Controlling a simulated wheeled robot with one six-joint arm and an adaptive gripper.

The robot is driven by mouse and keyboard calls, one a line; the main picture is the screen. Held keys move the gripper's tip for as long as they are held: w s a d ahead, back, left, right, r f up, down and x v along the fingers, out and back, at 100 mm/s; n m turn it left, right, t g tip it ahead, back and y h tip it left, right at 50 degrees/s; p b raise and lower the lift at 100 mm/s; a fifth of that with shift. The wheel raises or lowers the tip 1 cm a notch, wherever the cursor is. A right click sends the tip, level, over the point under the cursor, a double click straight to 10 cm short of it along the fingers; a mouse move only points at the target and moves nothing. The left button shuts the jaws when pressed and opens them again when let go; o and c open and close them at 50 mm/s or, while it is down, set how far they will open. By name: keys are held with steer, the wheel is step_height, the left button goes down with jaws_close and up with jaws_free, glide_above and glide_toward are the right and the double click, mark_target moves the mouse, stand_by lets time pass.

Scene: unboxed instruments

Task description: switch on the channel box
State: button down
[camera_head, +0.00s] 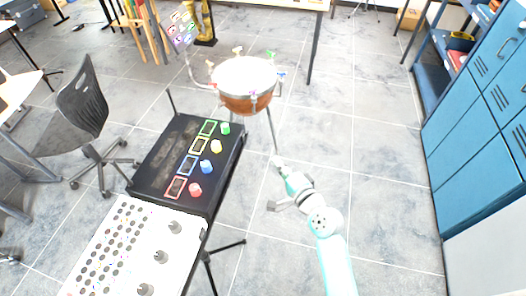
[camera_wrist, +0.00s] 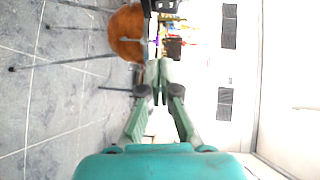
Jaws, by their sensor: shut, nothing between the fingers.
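A black box (camera_head: 163,157) on a stand has a row of green, yellow, blue and red outlined panels, each with a matching coloured knob beside it, such as the red knob (camera_head: 195,190). I take it for the channel box, but no label is readable. My gripper (camera_head: 278,162) is in the air to the right of the box, apart from it. In the wrist view my gripper (camera_wrist: 159,66) has its fingertips together with nothing between them. The box is not clearly seen in the wrist view.
A white panel (camera_head: 98,233) with knobs and many round dots adjoins the box's near edge. A kettle drum (camera_head: 245,75) stands beyond; it shows sideways in the wrist view (camera_wrist: 127,33). A dark chair (camera_head: 84,107) is left, blue cabinets (camera_head: 478,115) right. Floor between is open.

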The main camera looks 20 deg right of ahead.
glide_toward(245, 138)
steer(key=w+d, duration=0.3)
steer(key=w, duration=0.1)
steer(key=shift+w+a+f, duration=0.15)
steer(key=shift+w+a, duration=0.5)
steer(key=shift+a, duration=0.25)
steer(key=shift+w+a+f, duration=0.2)
steer(key=shift+w+a, duration=0.45)
steer(key=shift+a, duration=0.2)
steer(key=shift+w+a, duration=0.1)
steer(key=shift+a, duration=0.05)
steer(key=shift+f, duration=0.1)
